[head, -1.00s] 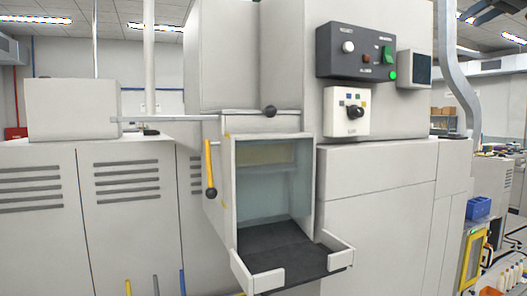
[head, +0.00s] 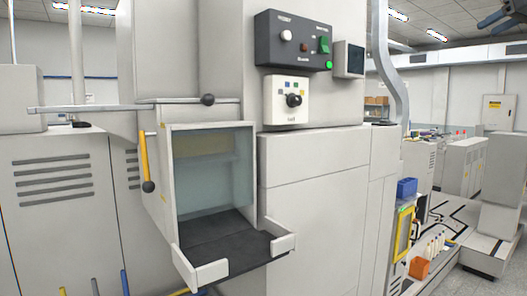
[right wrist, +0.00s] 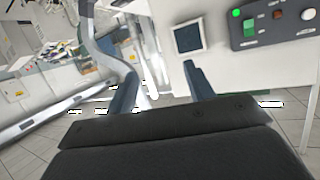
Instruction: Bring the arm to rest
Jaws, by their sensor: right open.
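My right gripper (head: 498,19) shows at the top right corner of the head view as dark blue fingers, partly cut off by the picture edge. In the right wrist view its two fingers (right wrist: 160,72) stand wide apart with nothing between them. It is raised and well clear of the machine's open compartment. My left gripper is not in view.
A white machine has an open compartment with a dark-floored tray (head: 215,246), empty. A yellow lever (head: 145,160) hangs beside it. The control panel (head: 293,40) has a lit green lamp. A blue bin (head: 407,188) and orange bin (head: 419,268) stand right. Floor shows at right.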

